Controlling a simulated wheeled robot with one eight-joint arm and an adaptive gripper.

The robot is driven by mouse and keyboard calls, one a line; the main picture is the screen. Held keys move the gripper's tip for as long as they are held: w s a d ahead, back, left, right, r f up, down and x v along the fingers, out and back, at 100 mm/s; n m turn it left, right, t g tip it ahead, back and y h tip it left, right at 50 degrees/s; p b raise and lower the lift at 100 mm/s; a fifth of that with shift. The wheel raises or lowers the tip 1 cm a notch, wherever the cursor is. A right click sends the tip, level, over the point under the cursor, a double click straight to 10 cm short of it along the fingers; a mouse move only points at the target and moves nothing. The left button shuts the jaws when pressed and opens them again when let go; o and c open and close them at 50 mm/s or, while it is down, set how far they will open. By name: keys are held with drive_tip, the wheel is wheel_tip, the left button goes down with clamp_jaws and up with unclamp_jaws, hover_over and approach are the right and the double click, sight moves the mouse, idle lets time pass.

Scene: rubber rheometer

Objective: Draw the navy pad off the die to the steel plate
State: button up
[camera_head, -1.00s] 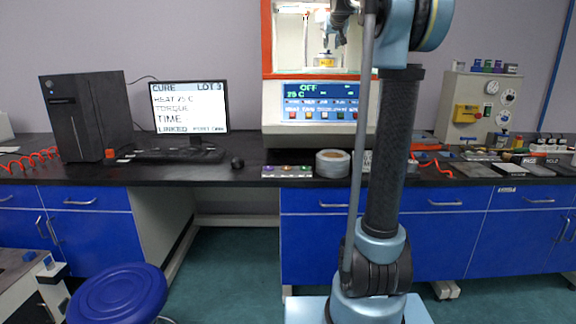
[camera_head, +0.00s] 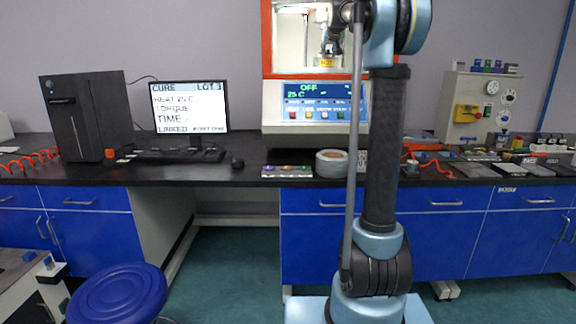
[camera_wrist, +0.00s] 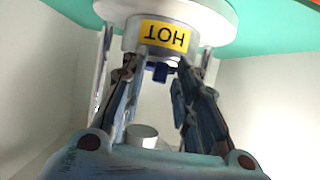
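The die (camera_wrist: 190,39) is a grey cylinder with a yellow HOT label, upside down in the wrist view. It also shows inside the rheometer's opening in the head view (camera_head: 327,62). A small navy pad (camera_wrist: 160,71) shows at the die's edge, just under the label in the wrist view. My gripper (camera_wrist: 158,68) has its fingers apart, on either side of the pad, with gaps visible. In the head view my gripper (camera_head: 333,46) is inside the opening, close to the die. I cannot tell for sure which plate on the bench is the steel plate.
The rheometer's panel (camera_head: 320,101) reads OFF, 25 C. A round pale container (camera_head: 332,168) and a button strip (camera_head: 287,172) stand in front. Flat grey plates (camera_head: 474,170) lie at the right.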

clamp_jaws()
drive_tip(key=shift+r, duration=0.25)
drive_tip(key=shift+r, duration=0.25)
drive_tip(key=shift+r, duration=0.3)
idle(0.4)
drive_tip(key=s, duration=2)
drive_tip(key=shift+r, duration=0.3)
idle(2.3)
idle(0.3)
